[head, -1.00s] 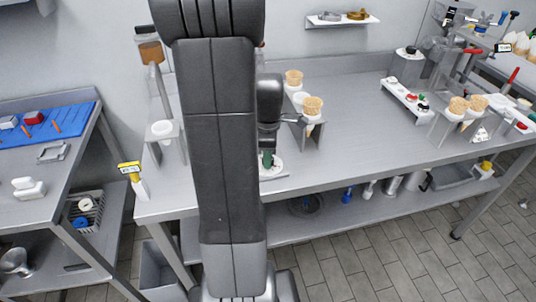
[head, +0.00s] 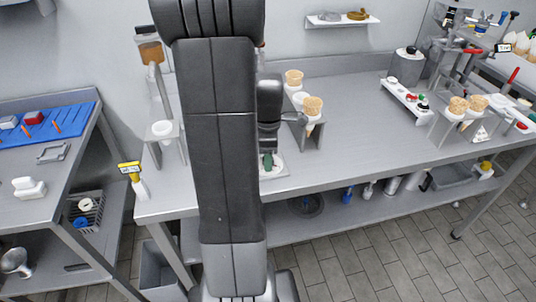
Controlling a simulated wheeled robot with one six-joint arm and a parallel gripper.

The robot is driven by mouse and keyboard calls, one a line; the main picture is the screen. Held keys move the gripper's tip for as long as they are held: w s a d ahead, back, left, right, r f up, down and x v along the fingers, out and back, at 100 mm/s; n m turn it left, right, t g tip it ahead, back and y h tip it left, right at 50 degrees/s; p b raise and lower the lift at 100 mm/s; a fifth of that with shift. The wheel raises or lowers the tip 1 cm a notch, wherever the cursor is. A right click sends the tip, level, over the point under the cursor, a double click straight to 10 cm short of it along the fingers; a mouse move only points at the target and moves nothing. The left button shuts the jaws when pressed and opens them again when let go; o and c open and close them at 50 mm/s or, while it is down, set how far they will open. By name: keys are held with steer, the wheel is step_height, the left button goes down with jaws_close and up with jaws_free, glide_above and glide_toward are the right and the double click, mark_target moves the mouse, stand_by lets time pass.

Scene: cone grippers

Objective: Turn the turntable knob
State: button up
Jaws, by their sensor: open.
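The turntable (head: 277,171) is a pale disc on a light square base near the front edge of the bench. My arm hides its left part. A dark green knob (head: 267,161) stands upright at its middle. My gripper (head: 267,152) points down right over the knob, at its top. It is open. The fingers are small and dark, partly hidden by my arm, and I cannot tell whether they touch the knob.
A metal stand (head: 314,138) with cones is close to the right of my wrist. Another metal stand (head: 168,148) with a white cup is to the left.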

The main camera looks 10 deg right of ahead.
step_height(320, 180, up, 14)
steer(key=shift+p, duration=0.35)
steer(key=shift+f, duration=0.1)
step_height(320, 180, down, 14)
steer(key=shift+b, duration=0.35)
stand_by(0.5)
stand_by(0.3)
